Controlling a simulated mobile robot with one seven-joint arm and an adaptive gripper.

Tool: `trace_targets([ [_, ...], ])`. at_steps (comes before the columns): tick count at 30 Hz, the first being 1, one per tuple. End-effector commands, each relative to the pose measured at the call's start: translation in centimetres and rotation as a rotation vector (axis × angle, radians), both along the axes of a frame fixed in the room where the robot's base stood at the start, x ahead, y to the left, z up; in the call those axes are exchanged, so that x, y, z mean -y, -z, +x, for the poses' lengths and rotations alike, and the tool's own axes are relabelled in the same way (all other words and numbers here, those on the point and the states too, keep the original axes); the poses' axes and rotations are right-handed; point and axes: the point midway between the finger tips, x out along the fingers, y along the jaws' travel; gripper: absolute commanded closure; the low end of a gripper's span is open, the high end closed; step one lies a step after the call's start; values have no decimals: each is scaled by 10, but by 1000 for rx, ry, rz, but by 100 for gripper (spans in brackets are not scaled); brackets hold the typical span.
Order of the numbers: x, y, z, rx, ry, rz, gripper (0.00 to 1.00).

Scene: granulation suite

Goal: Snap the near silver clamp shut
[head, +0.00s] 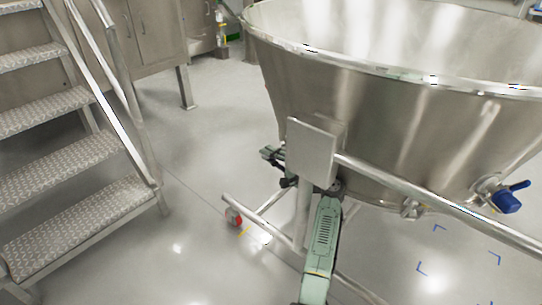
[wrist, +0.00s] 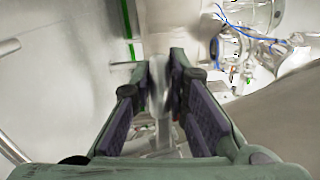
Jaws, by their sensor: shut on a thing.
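In the wrist view my gripper (wrist: 161,72) has its two dark-padded fingers on either side of a narrow, rounded silver piece (wrist: 158,92). It looks like part of the near silver clamp, and the fingers are shut on it. The clamp's other parts are hidden or blurred, so I cannot tell how far it is closed. In the head view my gripper (head: 274,158) shows at the left of a square steel plate, which hides part of it and of the wrist. The held piece cannot be made out there.
A large open steel bowl (head: 350,110) stands at the right. Its square plate (head: 312,152) and frame rail (head: 440,208) lie close to my arm. A blue-handled valve (head: 508,199) is at the bowl's lower right. Metal steps (head: 75,165) stand left, with clear floor (head: 195,190) between.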

Motion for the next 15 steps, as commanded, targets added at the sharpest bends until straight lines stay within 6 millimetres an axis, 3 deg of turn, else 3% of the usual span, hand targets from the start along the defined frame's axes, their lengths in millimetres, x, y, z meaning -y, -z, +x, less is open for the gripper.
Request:
trace_targets([
  [15,3,-19,2,-145,3,238,100],
])
